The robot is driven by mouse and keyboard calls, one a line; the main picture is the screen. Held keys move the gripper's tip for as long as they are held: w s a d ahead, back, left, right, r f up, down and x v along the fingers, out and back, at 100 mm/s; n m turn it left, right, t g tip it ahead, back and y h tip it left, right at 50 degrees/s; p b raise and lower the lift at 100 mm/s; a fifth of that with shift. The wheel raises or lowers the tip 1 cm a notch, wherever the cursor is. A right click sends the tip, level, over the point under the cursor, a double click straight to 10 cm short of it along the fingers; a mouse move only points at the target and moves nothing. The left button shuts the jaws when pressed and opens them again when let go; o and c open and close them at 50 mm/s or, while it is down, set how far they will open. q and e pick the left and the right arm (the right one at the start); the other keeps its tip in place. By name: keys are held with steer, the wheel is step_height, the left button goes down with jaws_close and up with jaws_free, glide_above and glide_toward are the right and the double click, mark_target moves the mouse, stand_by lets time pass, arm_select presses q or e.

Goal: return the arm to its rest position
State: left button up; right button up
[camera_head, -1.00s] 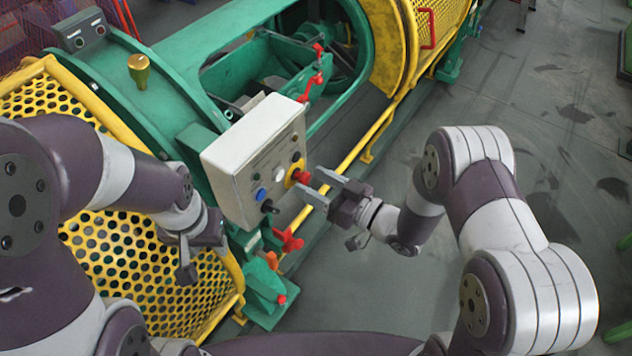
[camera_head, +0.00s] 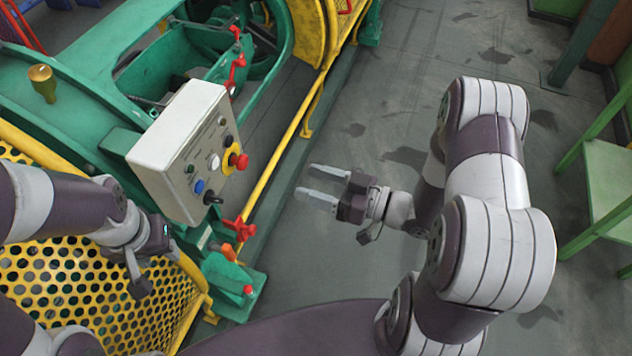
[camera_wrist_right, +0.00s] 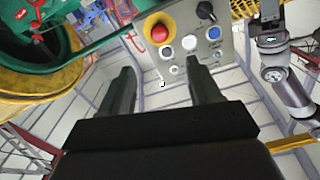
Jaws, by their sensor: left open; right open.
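My right gripper (camera_head: 322,187) is open and empty over bare floor, to the right of the control box (camera_head: 180,140) and apart from it. Its two fingers also show in the right wrist view (camera_wrist_right: 158,85), with the box's panel (camera_wrist_right: 190,45) beyond them. The panel carries a red emergency button on a yellow plate (camera_head: 237,161), a blue button (camera_head: 198,187), a white button and a black knob. My left gripper (camera_head: 143,270) is at the left, below the box and over the yellow perforated guard; its fingers are hard to make out.
The green machine frame (camera_head: 90,70) and yellow perforated guard (camera_head: 80,300) fill the left. Red handles (camera_head: 238,229) stand below the box. A yellow rail (camera_head: 285,140) runs along the machine. A green table (camera_head: 610,185) stands at the right. The floor between is clear.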

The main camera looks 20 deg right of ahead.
stand_by(0.3)
steer(key=d+f+m+g+h, duration=0.4)
steer(key=d+f+h, duration=0.7)
steer(key=s+d+r+m+g+h, duration=0.3)
steer(key=s+r+m+g+h, duration=0.1)
steer(key=s+g, duration=0.15)
steer(key=s+a+r, duration=0.1)
steer(key=a+r, duration=0.6)
steer(key=r, duration=0.1)
steer(key=shift+a, duration=0.3)
